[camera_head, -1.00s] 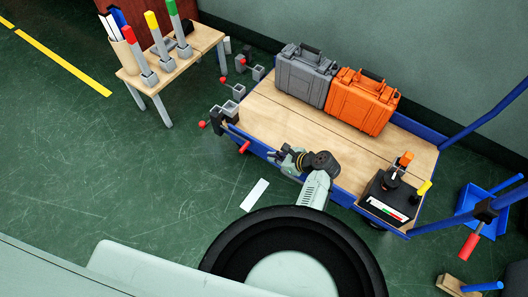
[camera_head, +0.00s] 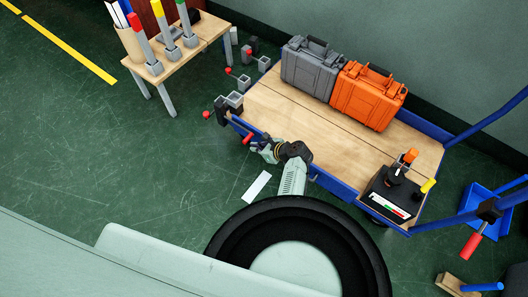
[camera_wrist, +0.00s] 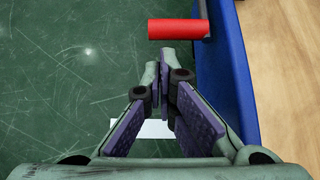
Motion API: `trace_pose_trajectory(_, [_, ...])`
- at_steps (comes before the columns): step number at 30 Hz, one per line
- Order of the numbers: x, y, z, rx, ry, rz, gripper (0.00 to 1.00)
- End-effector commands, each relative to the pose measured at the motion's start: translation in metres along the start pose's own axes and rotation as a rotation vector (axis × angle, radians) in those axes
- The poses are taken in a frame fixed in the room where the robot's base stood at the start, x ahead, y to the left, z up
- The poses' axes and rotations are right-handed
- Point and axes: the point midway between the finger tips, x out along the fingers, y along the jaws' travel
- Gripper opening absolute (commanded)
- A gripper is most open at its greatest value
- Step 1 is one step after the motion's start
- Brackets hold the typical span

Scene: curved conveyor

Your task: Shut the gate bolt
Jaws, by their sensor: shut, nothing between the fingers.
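A red cylindrical handle (camera_head: 247,138), which looks like the bolt's grip, sticks out from the blue side rail (camera_head: 330,181) of the wooden-decked cart, near its left corner. In the wrist view the red handle (camera_wrist: 178,29) lies crosswise ahead of my fingertips, its right end near the blue rail (camera_wrist: 234,75). My gripper (camera_head: 259,149) is just to the lower right of the handle, outside the rail. In the wrist view my gripper (camera_wrist: 162,80) is shut and empty, with a gap between its tips and the handle. The bolt's inner parts are not clear.
Grey and orange cases (camera_head: 368,94) stand on the cart deck (camera_head: 290,120). A black box (camera_head: 392,190) with levers sits at its right end. Red-knobbed brackets (camera_head: 229,103) stand off its left corner. A small table (camera_head: 185,55) is at upper left. Open green floor lies left.

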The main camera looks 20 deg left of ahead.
Motion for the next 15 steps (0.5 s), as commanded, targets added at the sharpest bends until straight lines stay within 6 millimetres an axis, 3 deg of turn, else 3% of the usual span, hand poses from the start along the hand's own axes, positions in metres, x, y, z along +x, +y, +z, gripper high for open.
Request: trace_pose_trajectory(15, [0.0076,-0.0005,0.0102,0.0,-0.001,0.0,0.0])
